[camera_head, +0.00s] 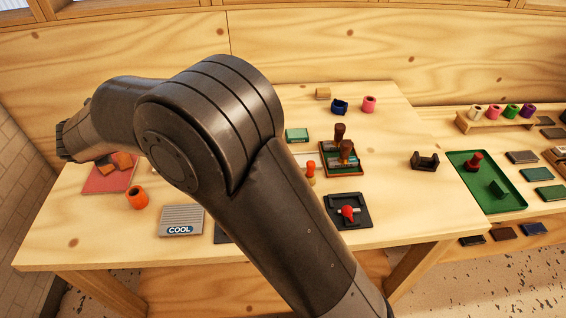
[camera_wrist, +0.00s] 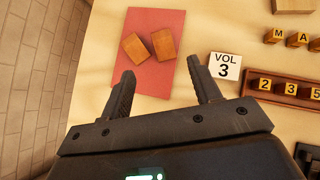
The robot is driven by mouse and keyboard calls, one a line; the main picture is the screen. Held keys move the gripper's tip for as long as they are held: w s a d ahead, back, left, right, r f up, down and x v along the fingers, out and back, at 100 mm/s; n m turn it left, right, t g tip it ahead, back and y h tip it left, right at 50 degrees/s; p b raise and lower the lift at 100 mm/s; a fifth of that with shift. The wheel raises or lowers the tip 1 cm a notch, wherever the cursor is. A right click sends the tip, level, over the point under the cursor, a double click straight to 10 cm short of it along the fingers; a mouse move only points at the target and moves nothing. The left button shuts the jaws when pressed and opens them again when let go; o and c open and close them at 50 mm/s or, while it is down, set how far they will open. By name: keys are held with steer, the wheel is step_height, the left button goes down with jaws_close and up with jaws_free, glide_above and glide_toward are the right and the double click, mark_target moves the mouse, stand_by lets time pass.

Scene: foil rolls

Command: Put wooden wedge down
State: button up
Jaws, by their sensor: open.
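Two small orange-brown wooden blocks lie close together on a red mat at the table's left side. In the wrist view the left block (camera_wrist: 135,48) looks angular and turned, and the right block (camera_wrist: 164,44) looks boxier; I cannot tell for sure which is the wedge. Both also show in the head view, the right one (camera_head: 122,160) beside my arm. The red mat (camera_wrist: 150,18) also shows in the head view (camera_head: 95,184). My gripper (camera_wrist: 162,72) is open and empty, its fingertips apart from the blocks in the picture. My arm hides the fingers in the head view.
A white "VOL 3" block (camera_wrist: 225,67) stands right of the mat, near a brown tray of number tiles (camera_wrist: 285,90). An orange cup-like piece (camera_head: 137,197) and a grey "COOL" plate (camera_head: 181,220) lie nearer the front edge. Bare tabletop (camera_head: 75,225) lies at front left.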

steer(key=w+d+r+m+h, duration=0.1)
steer(key=d+r+m, duration=0.25)
steer(key=d, duration=0.55)
steer(key=d+r+m+h, duration=0.1)
steer(key=d+r+m, duration=0.2)
steer(key=d+m, duration=0.35)
steer(key=w+d+r+m+h, duration=0.1)
steer(key=d+r+m, duration=0.2)
steer(key=d, duration=0.7)
steer(key=s+d+r+m+g, duration=0.1)
steer(key=s+d+m, duration=0.25)
steer(key=d, duration=0.25)
steer(key=s+d+r+m+h, duration=0.1)
steer(key=s+d+m, duration=0.1)
steer(key=d+m, duration=0.25)
steer(key=s+d+r+m+g, duration=0.1)
steer(key=s+d+m, duration=0.2)
steer(key=d, duration=0.3)
steer(key=s+d+f+m, duration=0.2)
steer(key=s+d+m, duration=0.4)
steer(key=s+m, duration=0.2)
steer(key=s+d+f+m, duration=0.1)
steer(key=s+d+m, duration=0.5)
steer(key=s+m, duration=0.2)
steer(key=shift+s+f+g+y, duration=0.3)
steer(key=shift+s+f+g, duration=0.1)
steer(key=shift+s, duration=0.55)
